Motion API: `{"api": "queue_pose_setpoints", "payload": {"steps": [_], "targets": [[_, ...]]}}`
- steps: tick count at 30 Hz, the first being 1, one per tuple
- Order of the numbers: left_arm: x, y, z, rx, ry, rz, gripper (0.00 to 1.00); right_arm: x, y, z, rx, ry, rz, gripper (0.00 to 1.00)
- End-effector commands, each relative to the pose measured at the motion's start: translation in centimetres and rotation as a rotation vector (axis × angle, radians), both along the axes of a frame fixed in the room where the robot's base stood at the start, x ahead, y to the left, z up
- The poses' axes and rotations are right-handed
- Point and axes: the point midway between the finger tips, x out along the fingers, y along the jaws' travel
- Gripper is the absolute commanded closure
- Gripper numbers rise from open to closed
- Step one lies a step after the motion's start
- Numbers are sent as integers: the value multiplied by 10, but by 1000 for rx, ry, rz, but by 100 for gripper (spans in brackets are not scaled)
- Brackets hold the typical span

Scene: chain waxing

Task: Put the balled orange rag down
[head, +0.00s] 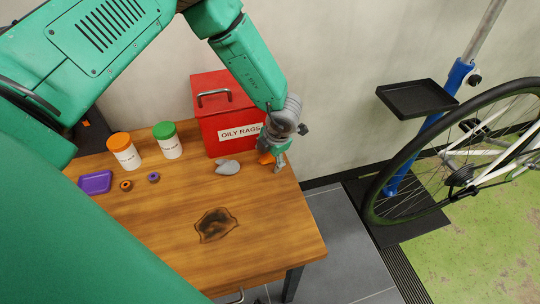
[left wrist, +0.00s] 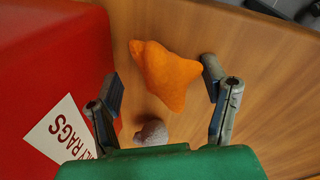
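The balled orange rag (head: 265,158) is at the right end of the wooden table, beside the red box, partly hidden by my left gripper (head: 273,158). In the left wrist view the orange rag (left wrist: 165,75) lies between and just beyond the two spread fingertips of my left gripper (left wrist: 161,72). There is a gap on its left side; its right edge is close to the right fingertip, and I cannot tell whether they touch. The rag appears to rest on the tabletop. My right gripper is not in view.
The red "OILY RAGS" box (head: 222,110) stands close left of the gripper. A grey crumpled rag (head: 228,167) lies nearby. Two jars (head: 124,152), a purple tray (head: 95,182) and small rings stand left.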

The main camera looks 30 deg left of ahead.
Motion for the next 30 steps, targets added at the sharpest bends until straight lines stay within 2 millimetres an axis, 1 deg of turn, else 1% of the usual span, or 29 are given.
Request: {"api": "queue_pose_setpoints", "payload": {"steps": [5,9,12,15,18,21,30], "targets": [[-1,-9,31,-4,-6,-1,32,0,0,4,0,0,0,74],[-3,-17,62,-3,-7,-1,32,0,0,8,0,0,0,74],[-5,-22,81,-3,-6,-1,32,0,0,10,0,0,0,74],[-7,-27,97,-3,-5,-1,32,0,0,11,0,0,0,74],[-8,-30,108,-3,-6,0,32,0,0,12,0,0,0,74],[-9,-31,113,-2,-4,0,32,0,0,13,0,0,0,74],[-9,-32,114,-2,-4,0,32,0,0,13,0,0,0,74]]}}
